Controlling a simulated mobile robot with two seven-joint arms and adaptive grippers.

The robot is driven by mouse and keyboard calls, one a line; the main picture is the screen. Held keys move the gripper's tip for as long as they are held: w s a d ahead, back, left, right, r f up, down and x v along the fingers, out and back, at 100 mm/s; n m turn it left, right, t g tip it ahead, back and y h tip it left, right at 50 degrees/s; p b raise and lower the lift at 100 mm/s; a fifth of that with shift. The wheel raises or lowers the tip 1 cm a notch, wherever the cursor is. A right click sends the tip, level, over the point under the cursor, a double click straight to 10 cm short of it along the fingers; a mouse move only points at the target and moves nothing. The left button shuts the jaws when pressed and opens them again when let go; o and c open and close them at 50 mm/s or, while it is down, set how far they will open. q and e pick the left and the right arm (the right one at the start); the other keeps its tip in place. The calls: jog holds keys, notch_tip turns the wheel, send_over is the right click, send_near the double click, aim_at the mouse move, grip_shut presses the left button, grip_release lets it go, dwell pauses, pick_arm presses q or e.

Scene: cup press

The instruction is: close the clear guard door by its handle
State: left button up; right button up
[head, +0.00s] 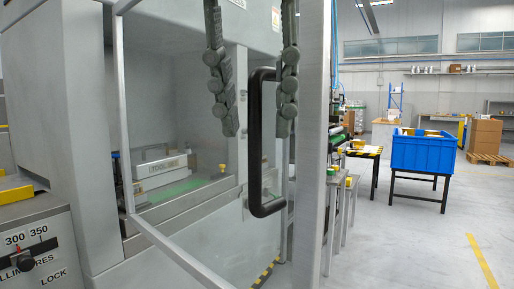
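The clear guard door (315,150) has a grey frame and see-through panel. It stands swung out from the machine (60,90), towards me. Its black bar handle (255,145) is upright near the door's right post. My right gripper (257,128) reaches down from the top edge, its two fingers apart. In the picture the handle lies between the fingers, one on each side, with visible gaps. The right finger covers part of the handle's upper end. I cannot tell whether any finger touches the handle. My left gripper is not in view.
Inside the machine is a press bed with a green strip (180,188). To the right are small metal stands (335,205), a blue crate (420,152) on a table, and open grey floor (400,245).

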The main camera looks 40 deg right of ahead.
jog(key=shift+x, duration=2.25)
jog(key=shift+c, duration=0.6)
grip_shut()
